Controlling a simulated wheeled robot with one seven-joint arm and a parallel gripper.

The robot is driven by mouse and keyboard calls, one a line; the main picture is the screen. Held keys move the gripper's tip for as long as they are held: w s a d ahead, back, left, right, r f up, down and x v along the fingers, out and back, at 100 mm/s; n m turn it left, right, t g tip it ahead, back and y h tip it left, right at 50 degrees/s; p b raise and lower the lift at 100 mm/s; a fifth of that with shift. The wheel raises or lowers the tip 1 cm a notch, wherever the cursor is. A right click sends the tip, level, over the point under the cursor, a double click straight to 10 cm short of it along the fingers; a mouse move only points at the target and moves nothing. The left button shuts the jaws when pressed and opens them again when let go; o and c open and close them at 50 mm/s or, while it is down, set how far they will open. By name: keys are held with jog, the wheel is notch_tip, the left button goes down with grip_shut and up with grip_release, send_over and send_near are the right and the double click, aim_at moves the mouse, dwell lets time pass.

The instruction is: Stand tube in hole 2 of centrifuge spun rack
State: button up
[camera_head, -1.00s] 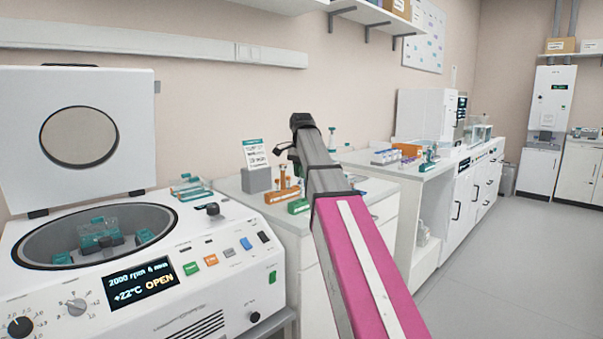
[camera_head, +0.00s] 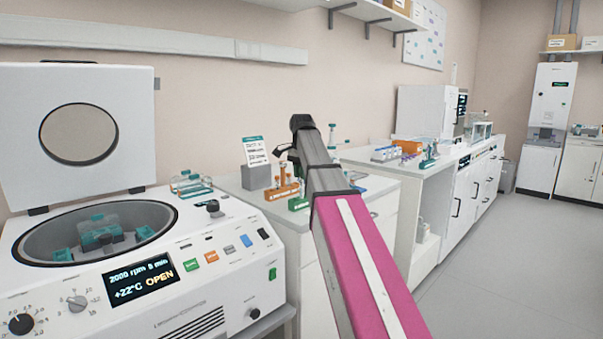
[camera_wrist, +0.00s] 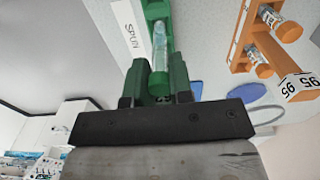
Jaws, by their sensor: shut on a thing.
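The spun rack is green with a white SPUN label (camera_wrist: 130,30); its green body (camera_wrist: 158,12) shows at the top of the wrist view. In the head view a green rack (camera_head: 298,204) stands on the bench, partly behind my arm. My gripper (camera_wrist: 158,76) is shut on a clear tube (camera_wrist: 159,42) with a green cap, held between the two fingers. The tube's far end overlaps the rack in the wrist view; I cannot tell whether it is inside a hole. Hole numbers are not readable.
An orange rack (camera_wrist: 262,38) with tubes, marked 95, is close to the right in the wrist view. The open centrifuge (camera_head: 205,255) stands at left in the head view. A grey sign stand (camera_head: 257,177) is behind the racks. The floor at right is clear.

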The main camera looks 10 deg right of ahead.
jog(key=shift+f, duration=0.6)
dwell(0.3)
jog(key=o, duration=0.8)
